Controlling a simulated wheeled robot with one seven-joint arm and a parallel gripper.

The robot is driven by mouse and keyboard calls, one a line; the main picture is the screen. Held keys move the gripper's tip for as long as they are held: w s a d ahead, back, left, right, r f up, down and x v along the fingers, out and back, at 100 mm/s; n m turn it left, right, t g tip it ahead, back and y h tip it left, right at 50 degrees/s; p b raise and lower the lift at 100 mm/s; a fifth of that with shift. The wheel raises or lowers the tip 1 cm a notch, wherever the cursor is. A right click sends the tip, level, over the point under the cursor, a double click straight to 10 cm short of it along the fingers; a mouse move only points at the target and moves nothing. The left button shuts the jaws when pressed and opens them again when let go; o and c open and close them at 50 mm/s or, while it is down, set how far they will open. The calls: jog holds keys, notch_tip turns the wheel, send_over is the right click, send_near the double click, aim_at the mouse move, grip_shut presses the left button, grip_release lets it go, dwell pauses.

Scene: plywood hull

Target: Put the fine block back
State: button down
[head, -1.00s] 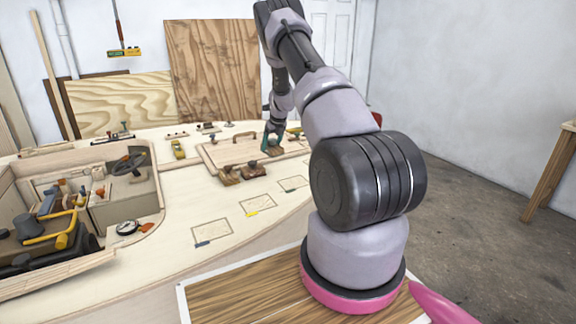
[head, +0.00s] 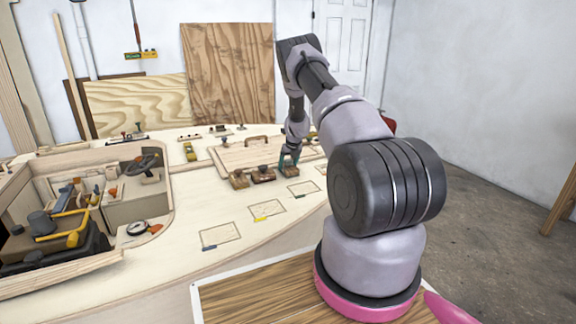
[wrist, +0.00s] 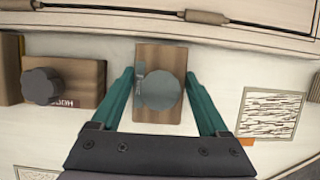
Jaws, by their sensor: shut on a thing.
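A small wooden block (wrist: 150,108) with a round grey-green knob lies between the fingers of my gripper (wrist: 160,100) in the wrist view. The gripper is shut on it, one teal finger along each side. In the head view my gripper (head: 289,158) holds this block (head: 290,171) low at the front edge of the raised panel; I cannot tell whether it touches the deck. Its label is partly hidden by the knob, so I cannot read its grade. Two similar knobbed blocks, (head: 263,176) and (head: 239,181), stand in a row to its left.
Drawn rectangles with coloured tabs lie in front: blue-tabbed (head: 221,235), yellow-tabbed (head: 268,210) and another (head: 303,188). One hatched outline (wrist: 270,115) shows right of my gripper. The raised panel (head: 245,152) with a handle lies just behind. An open cockpit (head: 130,195) is at left.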

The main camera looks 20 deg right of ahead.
grip_release()
jog(key=s+a+r+n, duration=0.2)
jog(key=s+r, duration=0.1)
jog(key=r, duration=0.6)
jog(key=s+a+r+n+y, duration=0.1)
jog(key=s+a+r+n, duration=0.1)
jog(key=r, duration=0.6)
jog(key=s+a+r+n, duration=0.1)
jog(key=s+a+r, duration=0.15)
jog(key=r, duration=0.65)
jog(key=s+a+r+n+t+y, duration=0.1)
jog(key=s+a+r+n, duration=0.4)
jog(key=r, duration=0.3)
jog(key=s+a+r+n+t, duration=0.1)
jog(key=s+a+r+n, duration=0.1)
jog(key=s+r+n, duration=0.35)
jog(key=s+a+r+n, duration=0.3)
jog(key=s+r+n, duration=0.15)
jog(key=s, duration=0.35)
jog(key=s+a+r+n, duration=0.3)
jog(key=s+r, duration=0.2)
jog(key=s, duration=0.4)
jog(key=s+a+n, duration=0.2)
jog(key=s+n, duration=0.6)
jog(key=s, duration=0.6)
jog(key=shift+s+a+f+n+t, duration=0.2)
jog(key=shift+s+f+n+t, duration=0.1)
